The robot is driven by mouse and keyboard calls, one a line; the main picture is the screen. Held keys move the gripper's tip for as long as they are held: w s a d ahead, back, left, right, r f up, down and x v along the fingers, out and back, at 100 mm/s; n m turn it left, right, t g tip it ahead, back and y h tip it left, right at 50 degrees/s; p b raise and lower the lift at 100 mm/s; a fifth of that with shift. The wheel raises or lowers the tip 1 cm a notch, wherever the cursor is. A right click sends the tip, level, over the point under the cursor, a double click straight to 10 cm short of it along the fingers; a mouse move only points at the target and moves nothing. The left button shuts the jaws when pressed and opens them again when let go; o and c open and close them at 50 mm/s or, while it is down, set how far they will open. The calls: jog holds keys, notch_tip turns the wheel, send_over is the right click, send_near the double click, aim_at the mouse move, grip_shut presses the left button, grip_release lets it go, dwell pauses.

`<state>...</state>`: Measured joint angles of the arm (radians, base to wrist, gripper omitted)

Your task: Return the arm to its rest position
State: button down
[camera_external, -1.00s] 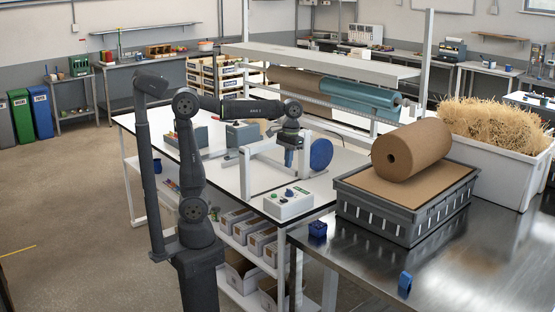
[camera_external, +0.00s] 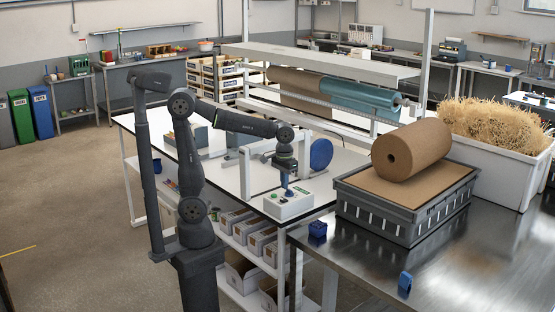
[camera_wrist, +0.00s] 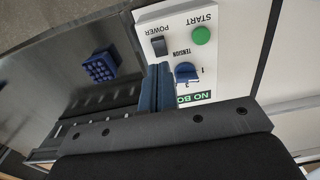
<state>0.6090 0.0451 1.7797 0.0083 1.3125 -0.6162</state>
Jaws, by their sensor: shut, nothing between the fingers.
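My gripper (camera_external: 286,190) is at the end of my extended dark arm, pointing down just above the white control box on the white table in the external view. Its blue fingers (camera_wrist: 157,88) show in the wrist view, shut together with nothing between them. Beside and below them is the control box (camera_wrist: 205,75) with a green START button, a black POWER rocker switch and a blue TENSION knob (camera_wrist: 186,72). The box also shows in the external view (camera_external: 280,207). Whether the fingertips touch the box cannot be told.
A white frame with a blue disc (camera_external: 321,154) stands close behind my gripper. A dark grey crate (camera_external: 400,220) bearing a brown paper roll (camera_external: 411,150) is to the right on a steel table. A small blue block (camera_external: 318,229) lies on that table's near left corner. The left floor is clear.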

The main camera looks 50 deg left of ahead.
jog(key=shift+s+f+t, duration=0.5)
jog(key=shift+s+t, duration=0.25)
jog(key=shift+t, duration=0.35)
jog(key=v, duration=0.6)
jog(key=shift+r, duration=0.15)
jog(key=shift+a, duration=0.1)
